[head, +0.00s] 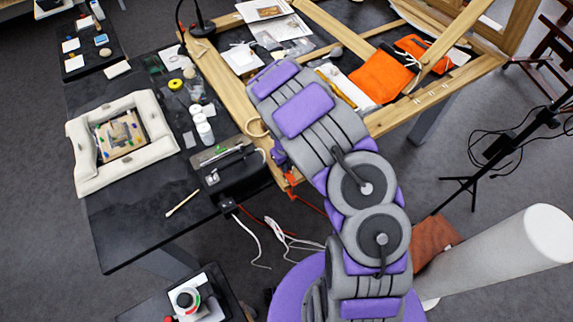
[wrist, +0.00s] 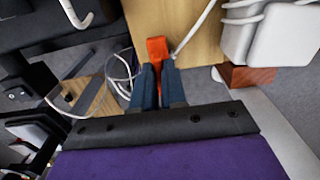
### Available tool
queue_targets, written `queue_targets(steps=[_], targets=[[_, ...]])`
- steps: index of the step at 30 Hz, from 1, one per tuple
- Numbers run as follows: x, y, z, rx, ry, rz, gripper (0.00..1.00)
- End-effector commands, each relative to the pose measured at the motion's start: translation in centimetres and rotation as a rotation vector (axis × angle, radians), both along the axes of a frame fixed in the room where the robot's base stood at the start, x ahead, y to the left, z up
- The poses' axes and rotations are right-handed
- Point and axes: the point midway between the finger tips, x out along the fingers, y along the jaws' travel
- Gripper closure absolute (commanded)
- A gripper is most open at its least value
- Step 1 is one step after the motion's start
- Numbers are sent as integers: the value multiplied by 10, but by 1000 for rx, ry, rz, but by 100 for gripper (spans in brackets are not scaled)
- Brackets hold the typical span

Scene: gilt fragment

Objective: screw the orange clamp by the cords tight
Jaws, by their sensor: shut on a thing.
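The orange clamp (head: 291,180) is at the near edge of the wooden frame in the head view, close to the cords. In the wrist view the orange clamp (wrist: 156,47) stands out from between the fingers of my gripper (wrist: 158,78). My gripper is shut on it, and the fingers hide its lower part. White cords (head: 252,240) and an orange cord (head: 309,204) hang below the table edge. A pale cord (wrist: 192,30) also passes beside the clamp in the wrist view. My arm hides most of my gripper in the head view.
A black box (head: 238,175) sits on the dark table left of the clamp. A padded cream frame (head: 82,165) lies at left. A tripod (head: 467,178) stands at right.

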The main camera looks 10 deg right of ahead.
Motion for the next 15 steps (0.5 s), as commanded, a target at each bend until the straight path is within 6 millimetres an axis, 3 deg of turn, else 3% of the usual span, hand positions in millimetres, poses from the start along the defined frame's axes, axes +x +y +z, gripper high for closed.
queue_targets(steps=[13, 14, 15], targets=[[3, 0, 1, 0, -7, -11, 100], [3, 0, 1, 0, -7, -11, 86], [3, 0, 1, 0, -6, -11, 83]])
